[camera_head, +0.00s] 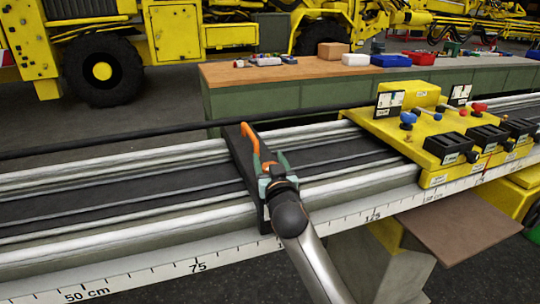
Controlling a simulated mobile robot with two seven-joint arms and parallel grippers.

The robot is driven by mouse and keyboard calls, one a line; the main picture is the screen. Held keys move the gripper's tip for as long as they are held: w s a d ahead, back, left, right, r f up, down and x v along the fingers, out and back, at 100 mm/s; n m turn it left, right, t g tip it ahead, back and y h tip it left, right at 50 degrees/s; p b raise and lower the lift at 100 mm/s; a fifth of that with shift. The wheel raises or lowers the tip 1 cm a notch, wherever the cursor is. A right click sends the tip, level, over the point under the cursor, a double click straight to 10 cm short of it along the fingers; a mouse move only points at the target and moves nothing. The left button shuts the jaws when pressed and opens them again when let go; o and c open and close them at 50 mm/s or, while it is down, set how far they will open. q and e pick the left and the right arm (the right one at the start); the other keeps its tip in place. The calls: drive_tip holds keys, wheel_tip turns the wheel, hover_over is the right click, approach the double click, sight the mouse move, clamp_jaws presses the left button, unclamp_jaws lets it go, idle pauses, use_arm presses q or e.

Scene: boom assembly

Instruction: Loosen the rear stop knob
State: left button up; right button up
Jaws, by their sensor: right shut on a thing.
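The rear stop (241,152) is a dark block lying across the pale rail, near the middle of the head view. An orange curved handle (253,141) runs along its top. My right gripper (273,172), with teal fingers, comes in from the bottom and is shut at the near end of this orange part. I take that end to be the rear stop knob; the fingers and wrist mostly hide it. Whether the knob has turned cannot be told. My left gripper is not in view.
A long rail with a centimetre scale (155,277) runs across the view, with a thin black rod (100,144) along its far side. A yellow fixture (410,140) with black blocks and red and blue knobs sits to the right. Behind stands a green workbench (290,98).

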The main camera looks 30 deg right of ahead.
drive_tip(key=shift+r+n+t+y+p, duration=0.4)
drive_tip(key=shift+n+y+p, duration=0.4)
drive_tip(key=shift+y+p, duration=0.4)
drive_tip(key=shift+a+n+y+p, duration=0.25)
drive_tip(key=shift+n+y+p, duration=0.55)
drive_tip(key=shift+y+p, duration=0.4)
drive_tip(key=shift+w+a+f+n+t+y+p, duration=0.1)
drive_tip(key=shift+n+t+y+p, duration=0.05)
drive_tip(key=shift+n+y+p, duration=0.35)
drive_tip(key=shift+a+n+t+y+p, duration=0.1)
drive_tip(key=shift+n+t+y+p, duration=0.15)
drive_tip(key=shift+y, duration=0.35)
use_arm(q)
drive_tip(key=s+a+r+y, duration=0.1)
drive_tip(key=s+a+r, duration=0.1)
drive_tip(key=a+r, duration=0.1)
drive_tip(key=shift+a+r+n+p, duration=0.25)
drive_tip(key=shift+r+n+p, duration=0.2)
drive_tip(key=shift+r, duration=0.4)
use_arm(e)
drive_tip(key=shift+a+f+n+g+y, duration=0.1)
drive_tip(key=shift+a+n+g+y, duration=0.1)
drive_tip(key=shift+n+y, duration=0.65)
drive_tip(key=shift+a+f+n+g+y, duration=0.15)
drive_tip(key=shift+n+y, duration=0.25)
drive_tip(key=shift+y, duration=0.75)
drive_tip(key=shift+a+r, duration=0.1)
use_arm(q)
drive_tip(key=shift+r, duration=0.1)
